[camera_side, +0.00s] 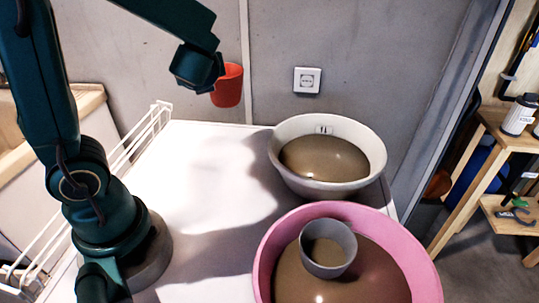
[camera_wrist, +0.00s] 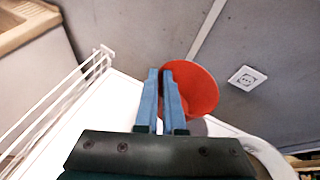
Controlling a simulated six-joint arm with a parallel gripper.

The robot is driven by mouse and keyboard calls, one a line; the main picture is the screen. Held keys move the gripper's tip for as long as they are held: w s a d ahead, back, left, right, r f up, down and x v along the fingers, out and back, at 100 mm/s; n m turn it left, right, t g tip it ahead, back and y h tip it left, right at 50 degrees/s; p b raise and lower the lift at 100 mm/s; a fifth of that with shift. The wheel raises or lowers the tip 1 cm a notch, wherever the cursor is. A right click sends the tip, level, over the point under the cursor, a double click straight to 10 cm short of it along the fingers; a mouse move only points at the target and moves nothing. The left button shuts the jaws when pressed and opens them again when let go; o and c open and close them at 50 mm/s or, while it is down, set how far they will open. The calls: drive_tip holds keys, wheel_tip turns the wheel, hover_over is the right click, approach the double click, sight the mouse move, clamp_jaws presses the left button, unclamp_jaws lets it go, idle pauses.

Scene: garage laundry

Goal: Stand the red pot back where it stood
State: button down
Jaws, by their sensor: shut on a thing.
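The red pot (camera_side: 229,86) is a small tapered cup, held upright in the air near the grey wall in the side view. It hangs above the back edge of the white table top (camera_side: 205,150). My gripper (camera_side: 214,80) is at the pot's left side, shut on it near the rim. In the wrist view the pot (camera_wrist: 200,92) shows as a red round shape to the right of my fingers (camera_wrist: 162,72), with the right finger overlapping its left edge. The exact grip on the pot's wall is partly hidden.
A white basin (camera_side: 286,165) of brown liquid stands at the back right. A pink tub (camera_side: 268,250) stands in front, with a grey pot (camera_side: 338,266) in it. A white wire rack (camera_side: 135,140) lines the left edge. The table's middle left is clear.

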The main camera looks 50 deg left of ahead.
drive_tip(key=s+a+f+n+g, duration=0.1)
drive_tip(key=s+f+n+g, duration=0.4)
drive_tip(key=s+n+g, duration=0.65)
drive_tip(key=shift+m, duration=0.55)
drive_tip(key=shift+s+a+f, duration=0.1)
drive_tip(key=shift+s+f, duration=0.1)
drive_tip(key=shift+f, duration=1.1)
drive_tip(key=shift+s+f, duration=0.2)
drive_tip(key=shift+f, duration=1.15)
drive_tip(key=shift+s+a+f, duration=0.1)
drive_tip(key=shift+s+f, duration=0.1)
drive_tip(key=shift+f, duration=1.1)
drive_tip(key=c, duration=1)
unclamp_jaws()
drive_tip(key=shift+f, duration=0.1)
